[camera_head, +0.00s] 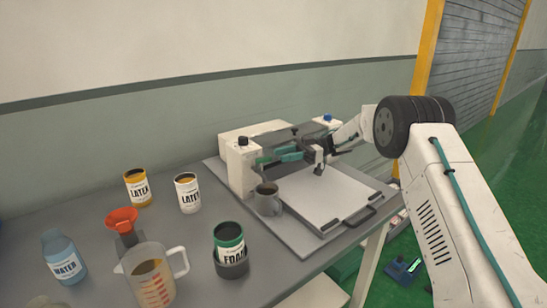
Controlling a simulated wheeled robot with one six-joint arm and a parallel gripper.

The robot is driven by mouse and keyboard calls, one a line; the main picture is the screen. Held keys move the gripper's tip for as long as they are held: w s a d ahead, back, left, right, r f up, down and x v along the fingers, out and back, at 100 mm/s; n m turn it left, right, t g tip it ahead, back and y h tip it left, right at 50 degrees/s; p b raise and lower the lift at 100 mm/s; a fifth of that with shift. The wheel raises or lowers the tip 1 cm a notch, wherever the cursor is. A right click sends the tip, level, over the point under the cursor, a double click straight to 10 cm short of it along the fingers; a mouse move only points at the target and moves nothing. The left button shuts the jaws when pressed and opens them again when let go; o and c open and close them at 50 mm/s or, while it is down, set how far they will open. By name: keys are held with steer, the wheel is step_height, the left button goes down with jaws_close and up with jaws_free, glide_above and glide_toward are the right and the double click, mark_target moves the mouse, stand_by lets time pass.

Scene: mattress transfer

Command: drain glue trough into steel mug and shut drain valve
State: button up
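The grey steel mug (267,203) stands upright at the left front of the white glue machine (241,180), close to its left post. Its inside looks dark, and I cannot tell how full it is. My gripper (264,160) reaches in from the right, with teal fingers pointing left at the machine's left post, above and behind the mug. The fingertips are at or very near the post's inner side. They are too small to show whether they are open or touching a valve. The trough and drain valve cannot be made out clearly behind my gripper.
A flat white plate (325,195) with a dark handle lies right of the mug. On the grey table (205,265) stand a green foam can (229,240), a measuring jug (152,278), a red funnel (121,219), two latex cans (187,193) (137,188) and a blue water bottle (63,257).

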steer(key=shift+w+d, duration=0.2)
steer(key=shift+d, duration=0.45)
